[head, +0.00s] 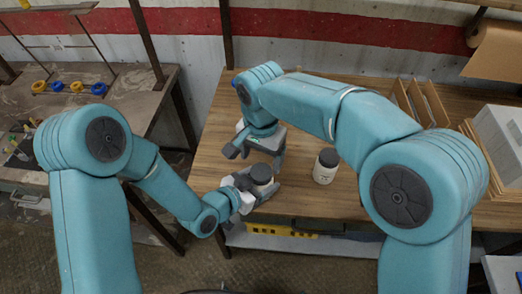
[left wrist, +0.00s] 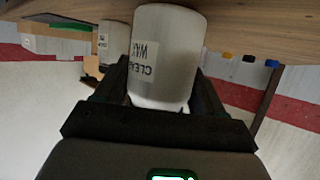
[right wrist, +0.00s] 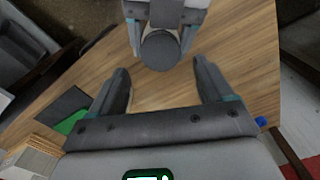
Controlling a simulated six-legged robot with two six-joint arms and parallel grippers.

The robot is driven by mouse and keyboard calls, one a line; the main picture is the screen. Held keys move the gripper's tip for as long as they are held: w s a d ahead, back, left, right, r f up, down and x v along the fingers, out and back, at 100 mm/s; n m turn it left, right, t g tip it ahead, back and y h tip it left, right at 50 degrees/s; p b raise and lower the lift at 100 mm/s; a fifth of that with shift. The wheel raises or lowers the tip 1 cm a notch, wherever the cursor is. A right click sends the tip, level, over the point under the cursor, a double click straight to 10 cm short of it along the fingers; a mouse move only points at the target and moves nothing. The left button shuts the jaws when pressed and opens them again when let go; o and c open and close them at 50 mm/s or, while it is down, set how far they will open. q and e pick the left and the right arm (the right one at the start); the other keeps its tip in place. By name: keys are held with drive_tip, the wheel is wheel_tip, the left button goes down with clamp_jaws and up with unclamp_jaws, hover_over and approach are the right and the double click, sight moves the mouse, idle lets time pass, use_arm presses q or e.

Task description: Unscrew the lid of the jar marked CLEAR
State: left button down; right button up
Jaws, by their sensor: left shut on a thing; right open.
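The jar marked CLEAR (left wrist: 167,45) is white, and its label shows upside down in the left wrist view. My left gripper (head: 258,190) is shut on its body, one finger on each side. Its dark lid (head: 261,172) faces up in the head view and also shows in the right wrist view (right wrist: 160,50). My right gripper (head: 256,158) is open and empty, just behind and above the jar, its fingers apart from the lid. A second white jar with a dark lid (head: 326,167) stands to the right; its label is too small to read.
The wooden bench (head: 215,135) has clear room left of the jars. Cardboard dividers (head: 420,100) and a grey box (head: 500,135) stand at the right. A separate grey bench (head: 150,105) at the left holds blue and yellow rings (head: 58,86). A yellow item lies on the shelf below.

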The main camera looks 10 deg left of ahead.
sight(261, 171)
drive_tip(key=shift+w+f, duration=0.1)
drive_tip(key=shift+f, duration=2.55)
drive_tip(key=c, duration=1.1)
drive_tip(key=shift+o, duration=0.2)
drive_tip(key=n, duration=0.3)
drive_tip(key=o, duration=1.2)
drive_tip(key=shift+c, duration=0.2)
drive_tip(key=shift+r, duration=0.1)
